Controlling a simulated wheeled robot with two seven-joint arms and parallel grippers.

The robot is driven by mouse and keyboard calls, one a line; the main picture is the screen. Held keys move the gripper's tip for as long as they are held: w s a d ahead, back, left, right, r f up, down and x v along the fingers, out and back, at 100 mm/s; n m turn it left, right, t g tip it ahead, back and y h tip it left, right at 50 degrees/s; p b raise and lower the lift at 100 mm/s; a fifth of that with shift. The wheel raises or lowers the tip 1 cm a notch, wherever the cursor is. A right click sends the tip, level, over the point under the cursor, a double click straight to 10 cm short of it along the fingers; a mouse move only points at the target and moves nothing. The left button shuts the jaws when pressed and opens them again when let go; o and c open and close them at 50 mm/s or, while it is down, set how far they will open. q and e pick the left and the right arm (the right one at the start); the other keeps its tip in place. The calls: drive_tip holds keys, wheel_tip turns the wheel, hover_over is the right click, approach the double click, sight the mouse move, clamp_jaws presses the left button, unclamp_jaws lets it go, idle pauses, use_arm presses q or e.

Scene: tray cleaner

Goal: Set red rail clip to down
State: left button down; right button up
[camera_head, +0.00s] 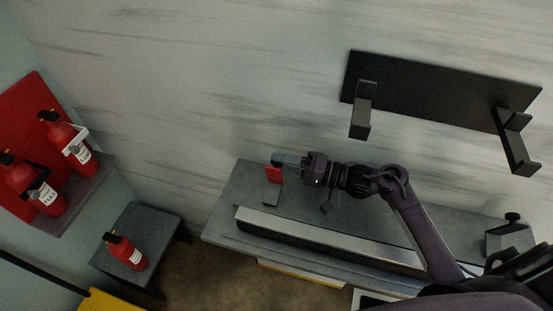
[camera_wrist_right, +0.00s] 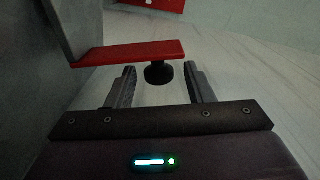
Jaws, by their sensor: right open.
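The red rail clip (camera_head: 274,174) stands near the left end of the grey bench, at my right gripper's tip. In the right wrist view it is a flat red bar (camera_wrist_right: 130,53) with a dark round knob (camera_wrist_right: 158,73) below it. My right gripper (camera_head: 284,160) reaches in from the right and is open. In the wrist view its two fingers (camera_wrist_right: 160,85) lie on either side of the knob, with gaps visible; I cannot tell whether they touch it. My left gripper is not in view.
The grey bench (camera_head: 238,182) carries a long pale rail (camera_head: 330,238). A black wall bracket (camera_head: 430,90) hangs above right. Fire extinguishers (camera_head: 70,140) stand on a shelf at left, another (camera_head: 125,252) on a low stand. A dark knobbed block (camera_head: 510,238) sits at the bench's right end.

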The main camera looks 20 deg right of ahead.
drive_tip(key=shift+x, duration=0.95)
drive_tip(key=shift+c, duration=0.5)
clamp_jaws()
